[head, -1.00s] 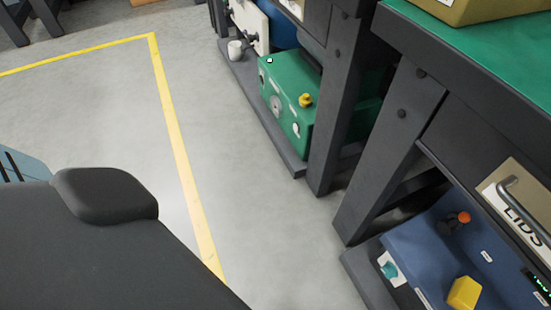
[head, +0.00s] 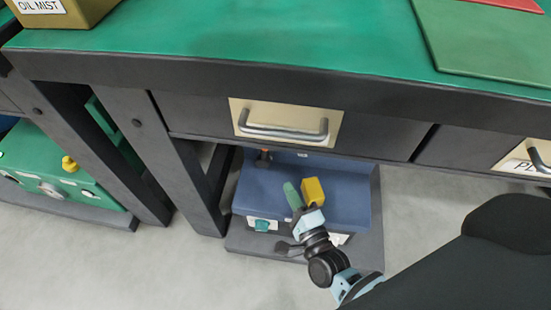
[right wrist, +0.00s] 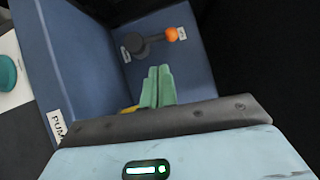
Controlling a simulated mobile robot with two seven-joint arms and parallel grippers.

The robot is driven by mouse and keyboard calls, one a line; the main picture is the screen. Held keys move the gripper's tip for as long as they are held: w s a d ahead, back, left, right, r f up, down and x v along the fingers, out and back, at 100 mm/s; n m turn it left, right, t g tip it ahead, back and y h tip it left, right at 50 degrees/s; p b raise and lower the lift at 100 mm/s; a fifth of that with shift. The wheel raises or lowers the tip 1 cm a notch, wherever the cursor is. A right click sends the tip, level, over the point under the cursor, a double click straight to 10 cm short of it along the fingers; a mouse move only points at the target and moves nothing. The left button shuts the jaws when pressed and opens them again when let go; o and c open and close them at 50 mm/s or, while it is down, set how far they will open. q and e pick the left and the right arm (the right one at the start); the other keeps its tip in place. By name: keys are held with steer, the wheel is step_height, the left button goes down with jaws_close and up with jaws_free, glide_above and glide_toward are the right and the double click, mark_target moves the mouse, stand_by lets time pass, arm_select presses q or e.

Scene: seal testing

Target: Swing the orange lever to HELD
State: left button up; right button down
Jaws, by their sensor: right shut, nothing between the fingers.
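The orange lever (head: 264,154) is on the back of a blue machine (head: 348,205) under the bench, partly shaded by the drawer front. In the right wrist view its orange ball (right wrist: 171,34) is on a dark arm pointing right from a round hub, beside a small white label (right wrist: 182,33); another label (right wrist: 125,54) is left of the hub. Their lettering is too small to read. My right gripper (head: 291,194) is over the machine with its green fingers shut and empty. In the right wrist view the fingertips (right wrist: 158,70) are below the lever, apart from it. My left gripper is not in view.
A yellow block (head: 313,191) is right beside the right gripper, and a teal knob (head: 262,225) is on the machine's front. The bench edge and a drawer handle (head: 283,131) overhang it. A bench leg (head: 190,185) stands to the left. Open floor lies in front.

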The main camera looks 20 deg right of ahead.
mark_target(264, 152)
steer(key=w+b, duration=0.3)
steer(key=w, duration=0.7)
steer(key=shift+r, duration=0.3)
